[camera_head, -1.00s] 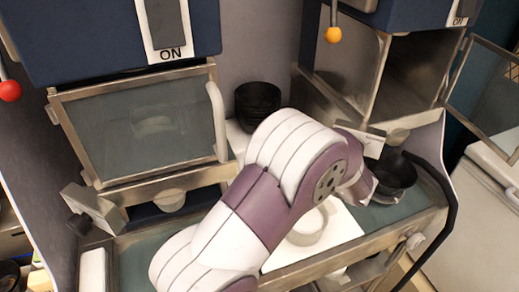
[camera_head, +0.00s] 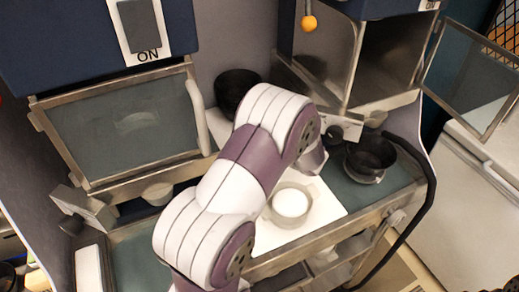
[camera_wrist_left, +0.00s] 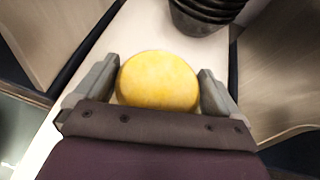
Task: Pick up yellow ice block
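The yellow ice block (camera_wrist_left: 158,82) is round and pale-speckled in the left wrist view. It lies between the two fingers of my left gripper (camera_wrist_left: 157,84), very close to both. I cannot tell whether the fingers press on it or whether it rests on the white surface (camera_wrist_left: 110,50) behind it. In the head view my left arm covers the block and its own gripper. My right gripper is not in view.
A dark bowl stack (camera_head: 236,90) stands behind my arm and also shows in the left wrist view (camera_wrist_left: 205,14). A round container with white contents (camera_head: 290,203) stands on a white board (camera_head: 325,212). A black pan (camera_head: 369,160) is at right. Machines stand left and right.

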